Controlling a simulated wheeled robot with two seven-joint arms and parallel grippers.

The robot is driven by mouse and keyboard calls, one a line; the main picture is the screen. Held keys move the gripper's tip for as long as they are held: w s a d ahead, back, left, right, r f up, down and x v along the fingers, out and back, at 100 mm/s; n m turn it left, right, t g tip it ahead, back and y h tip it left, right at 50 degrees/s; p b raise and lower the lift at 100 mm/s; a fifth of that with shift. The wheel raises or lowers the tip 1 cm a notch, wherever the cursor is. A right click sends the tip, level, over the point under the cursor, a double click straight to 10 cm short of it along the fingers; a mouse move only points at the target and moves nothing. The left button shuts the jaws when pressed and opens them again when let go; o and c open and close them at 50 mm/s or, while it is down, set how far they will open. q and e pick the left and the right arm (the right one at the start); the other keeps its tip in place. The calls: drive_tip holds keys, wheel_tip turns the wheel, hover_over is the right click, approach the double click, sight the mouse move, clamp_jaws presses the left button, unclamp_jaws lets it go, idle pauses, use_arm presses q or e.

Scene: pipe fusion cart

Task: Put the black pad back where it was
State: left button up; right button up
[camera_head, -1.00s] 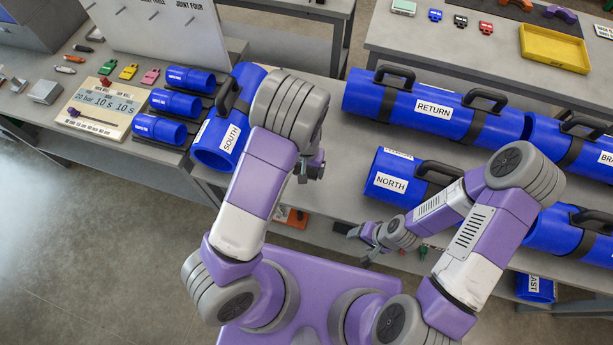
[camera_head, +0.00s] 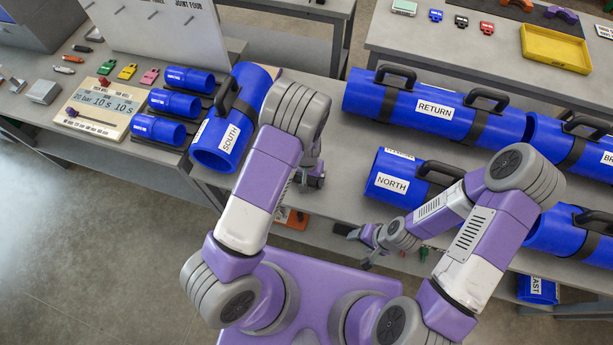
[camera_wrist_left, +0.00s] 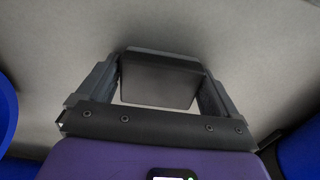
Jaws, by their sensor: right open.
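The black pad (camera_wrist_left: 158,82) shows in the left wrist view as a dark flat block between the two fingers of my left gripper (camera_wrist_left: 158,90). The fingers are on both its sides and appear shut on it. Below it is a plain grey surface; I cannot tell the exact gap. In the head view my left gripper (camera_head: 312,180) is over the grey bench, right of the blue SOUTH pipe (camera_head: 222,135), and my arm partly hides it. My right gripper (camera_head: 362,246) is open and empty near the bench's front edge, below the NORTH pipe (camera_head: 400,180).
The long RETURN pipe (camera_head: 400,105) with black handles lies behind. Small blue pipes (camera_head: 160,128) and a control panel (camera_head: 95,108) stand at left. Bare bench lies between the SOUTH and NORTH pipes.

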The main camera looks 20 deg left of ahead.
use_arm(q)
drive_tip(key=shift+r, duration=0.15)
wheel_tip(320, 180, up, 8)
drive_tip(key=shift+f+p, duration=0.2)
drive_tip(key=shift+p, duration=0.35)
idle(0.4)
